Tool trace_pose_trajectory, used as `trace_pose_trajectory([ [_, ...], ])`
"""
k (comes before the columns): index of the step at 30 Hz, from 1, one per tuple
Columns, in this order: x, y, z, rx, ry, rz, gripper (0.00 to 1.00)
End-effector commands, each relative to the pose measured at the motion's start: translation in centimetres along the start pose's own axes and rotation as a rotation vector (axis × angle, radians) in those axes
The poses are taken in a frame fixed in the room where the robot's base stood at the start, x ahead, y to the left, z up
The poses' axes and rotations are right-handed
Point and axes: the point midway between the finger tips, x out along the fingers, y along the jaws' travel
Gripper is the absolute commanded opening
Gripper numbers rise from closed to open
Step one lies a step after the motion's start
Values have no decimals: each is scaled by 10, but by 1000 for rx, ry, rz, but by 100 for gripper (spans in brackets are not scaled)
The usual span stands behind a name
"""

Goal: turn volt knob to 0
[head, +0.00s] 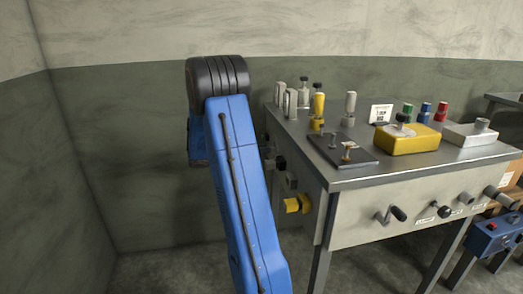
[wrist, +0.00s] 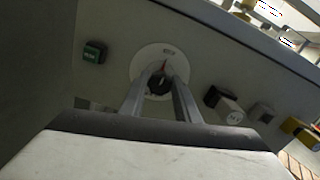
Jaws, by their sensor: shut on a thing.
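In the wrist view, a black knob (wrist: 159,86) sits at the centre of a round white dial plate (wrist: 140,66) on a pale panel. A red mark shows at the top of the knob. A small label is on the plate's upper part, too small to read. My gripper (wrist: 161,72) has one finger on each side of the knob and is shut on it; the fingers hide part of the dial. I cannot read any numbers on the dial. In the head view, my blue arm hides the gripper and the knob.
On the same panel are a green box (wrist: 93,52) left of the dial, and a black-and-white part (wrist: 223,104), a grey block (wrist: 261,112) and a yellow part (wrist: 302,131) to its right. The head view shows the metal bench (head: 440,165) with several items on top.

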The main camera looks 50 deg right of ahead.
Motion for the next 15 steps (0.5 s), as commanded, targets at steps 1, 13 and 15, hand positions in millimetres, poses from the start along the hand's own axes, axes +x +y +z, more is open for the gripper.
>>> trace_pose_trajectory([
  [1,-1,0,-2,-7,1,2,7],
  [13,-1,0,-2,-17,1,2,7],
  [15,-1,0,-2,-17,1,2,34],
])
